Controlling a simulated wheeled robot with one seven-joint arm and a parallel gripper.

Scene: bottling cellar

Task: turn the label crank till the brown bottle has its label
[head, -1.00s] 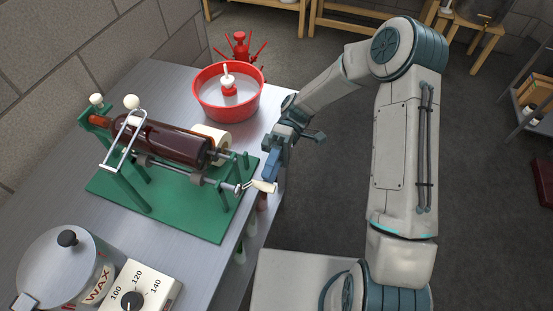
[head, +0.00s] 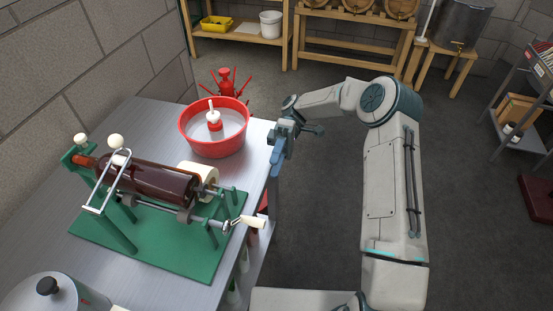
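The brown bottle (head: 152,184) lies on its side in the labelling machine on a green base (head: 150,243). No label shows on the side of the bottle that faces me. A cream label roll (head: 200,178) sits behind the bottle's base end. The label crank (head: 245,222), with a pale handle, sticks out at the machine's right end. My gripper (head: 278,162) is beyond the table's right edge, above and to the right of the crank and apart from it. Its fingers point down; their gap is too small to make out. I see nothing held in it.
A red basin (head: 215,128) with a white-tipped pump stands behind the machine. A lidded wax pot (head: 52,293) is at the front left. The floor to the right is open.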

